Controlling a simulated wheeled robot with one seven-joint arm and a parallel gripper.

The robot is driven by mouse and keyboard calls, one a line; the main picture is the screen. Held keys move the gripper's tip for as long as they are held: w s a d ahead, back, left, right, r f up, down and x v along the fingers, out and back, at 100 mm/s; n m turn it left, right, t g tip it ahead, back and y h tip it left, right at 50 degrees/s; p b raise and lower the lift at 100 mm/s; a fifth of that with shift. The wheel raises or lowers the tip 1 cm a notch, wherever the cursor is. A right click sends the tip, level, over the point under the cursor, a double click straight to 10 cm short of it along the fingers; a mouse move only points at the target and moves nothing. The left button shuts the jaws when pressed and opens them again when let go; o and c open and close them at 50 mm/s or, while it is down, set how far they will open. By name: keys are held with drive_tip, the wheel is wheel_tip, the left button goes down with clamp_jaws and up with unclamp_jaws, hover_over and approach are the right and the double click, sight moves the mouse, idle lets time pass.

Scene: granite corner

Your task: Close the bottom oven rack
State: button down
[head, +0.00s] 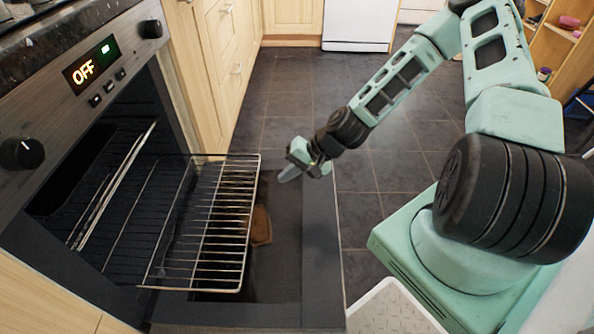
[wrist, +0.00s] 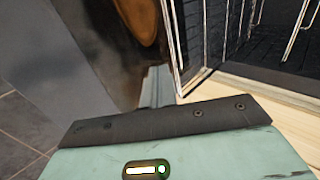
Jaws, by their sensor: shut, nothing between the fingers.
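The oven (head: 40,130) stands at the left with its door (head: 285,255) folded down flat. A wire rack (head: 245,235) is pulled far out of the cavity, above the door. Whether another rack sits inside is hard to tell among the metal bars there. My gripper (head: 283,178) is shut and empty, just right of the rack's front far corner, over the door, with a small gap in the head view. In the wrist view the fingers (wrist: 156,86) are beside the rack's front edge (wrist: 168,45); contact cannot be told.
A brown object (head: 261,226) shows below the rack, and also in the wrist view (wrist: 140,20). Wooden cabinets (head: 210,80) stand beyond the oven. The oven display (head: 88,66) reads OFF.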

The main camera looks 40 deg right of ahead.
drive_tip(key=w+a+f+b, duration=0.2)
drive_tip(key=w+a+f, duration=0.1)
drive_tip(key=a, duration=0.2)
drive_tip(key=shift+w+f, duration=0.15)
drive_tip(key=shift+w, duration=0.1)
